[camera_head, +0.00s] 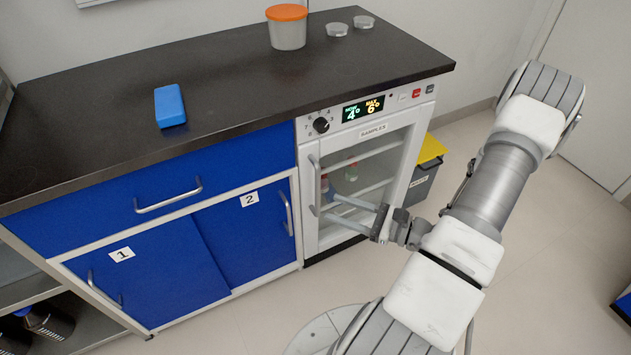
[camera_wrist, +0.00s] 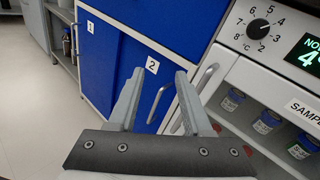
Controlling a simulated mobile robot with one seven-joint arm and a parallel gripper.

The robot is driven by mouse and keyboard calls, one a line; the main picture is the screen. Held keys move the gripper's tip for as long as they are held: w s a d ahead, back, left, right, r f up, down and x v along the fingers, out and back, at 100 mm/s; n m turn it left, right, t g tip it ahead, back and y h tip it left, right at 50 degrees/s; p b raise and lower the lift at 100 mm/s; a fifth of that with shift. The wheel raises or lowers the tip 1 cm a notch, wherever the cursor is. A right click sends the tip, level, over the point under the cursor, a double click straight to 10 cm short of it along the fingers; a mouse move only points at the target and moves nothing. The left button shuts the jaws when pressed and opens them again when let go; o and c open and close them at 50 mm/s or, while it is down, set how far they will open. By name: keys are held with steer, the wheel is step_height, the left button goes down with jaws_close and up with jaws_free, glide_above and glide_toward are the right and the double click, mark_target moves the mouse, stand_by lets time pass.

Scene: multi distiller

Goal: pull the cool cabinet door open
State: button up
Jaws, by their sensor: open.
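The cool cabinet (camera_head: 408,140) is a white unit under the dark worktop, with a glass door labelled SAMPLES. The door looks shut. Its upright handle (camera_head: 313,185) is on the door's left side. In the wrist view that handle (camera_wrist: 208,78) runs down behind my right-hand finger, and I cannot tell whether they touch. My gripper (camera_head: 332,206) is open and empty in front of the door, its fingers pointing at the handle side. In the wrist view the gripper (camera_wrist: 159,74) has the handle of blue door 2 (camera_wrist: 158,104) showing between its fingers, farther back.
Blue doors 1 (camera_head: 150,270) and 2 (camera_head: 240,235) and a drawer (camera_head: 170,185) adjoin on the left. A grey bin with a yellow lid (camera_head: 432,150) stands right of the cabinet. An orange-lidded tub (camera_head: 288,32) and a blue box (camera_head: 169,106) sit on the worktop. Floor in front is clear.

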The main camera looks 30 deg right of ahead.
mark_target(319, 184)
steer(key=s+d+f+m+t+h, duration=0.1)
steer(key=d+f+m+t+h, duration=0.35)
steer(key=f+m+h, duration=0.3)
steer(key=shift+y, duration=0.35)
steer(key=b+x, duration=0.2)
steer(key=x, duration=0.6)
steer(key=b+x, duration=0.2)
steer(key=x, duration=0.6)
steer(key=shift+w+d, duration=0.15)
steer(key=shift+w, duration=0.15)
steer(key=shift+r, duration=0.1)
jaws_close()
